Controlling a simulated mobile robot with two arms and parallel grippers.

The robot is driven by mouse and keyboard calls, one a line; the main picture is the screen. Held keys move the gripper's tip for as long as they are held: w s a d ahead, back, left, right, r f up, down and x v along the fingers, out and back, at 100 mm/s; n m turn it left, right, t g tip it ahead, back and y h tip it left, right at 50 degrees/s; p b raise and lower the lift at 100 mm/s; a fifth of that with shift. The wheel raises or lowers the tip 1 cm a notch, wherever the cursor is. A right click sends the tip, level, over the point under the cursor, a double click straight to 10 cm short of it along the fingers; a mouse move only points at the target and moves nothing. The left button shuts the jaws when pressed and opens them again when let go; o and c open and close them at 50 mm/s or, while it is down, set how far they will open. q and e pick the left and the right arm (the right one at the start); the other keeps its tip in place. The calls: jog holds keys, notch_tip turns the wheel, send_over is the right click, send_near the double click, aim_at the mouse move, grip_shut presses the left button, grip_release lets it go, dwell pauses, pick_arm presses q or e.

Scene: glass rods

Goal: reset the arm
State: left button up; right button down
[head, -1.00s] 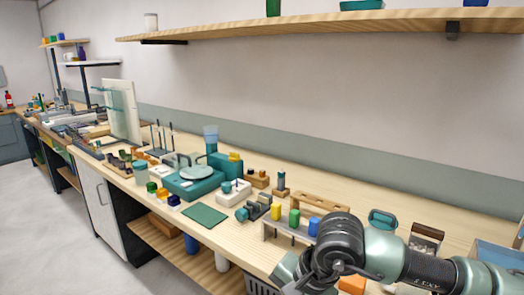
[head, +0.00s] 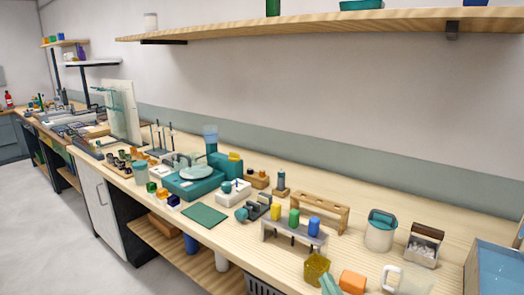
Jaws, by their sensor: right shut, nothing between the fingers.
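The rest of my right arm is out of the picture. My left gripper is not in view.
A grey rack (head: 285,233) with yellow, green and blue pieces, a wooden rack (head: 319,212), a teal-lidded jar (head: 380,231), a clear mug (head: 408,279) and a blue tray (head: 496,268) stand nearby. A wooden shelf (head: 330,26) runs above. Some bare bench (head: 450,205) lies behind.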

jog(key=s+d+f+m+g+h, duration=0.1)
jog(key=s+d+f+m+g, duration=0.3)
jog(key=f, duration=0.4)
jog(key=s+d+f+m+g+h, duration=0.1)
jog(key=s+d+f+m+g, duration=0.15)
jog(key=s+f, duration=0.45)
jog(key=s+f+m+g, duration=0.3)
jog(key=s+f+g, duration=0.5)
jog(key=s, duration=0.5)
notch_tip(320, 180, down, 27)
jog(key=s, duration=0.2)
jog(key=s+d+f+g, duration=0.1)
jog(key=s+d+f, duration=0.2)
jog(key=s+f, duration=1.3)
jog(key=shift+s+d+f+g+y, duration=0.25)
jog(key=shift+s+g+y, duration=0.1)
jog(key=shift+s, duration=0.15)
jog(key=shift+n, duration=0.25)
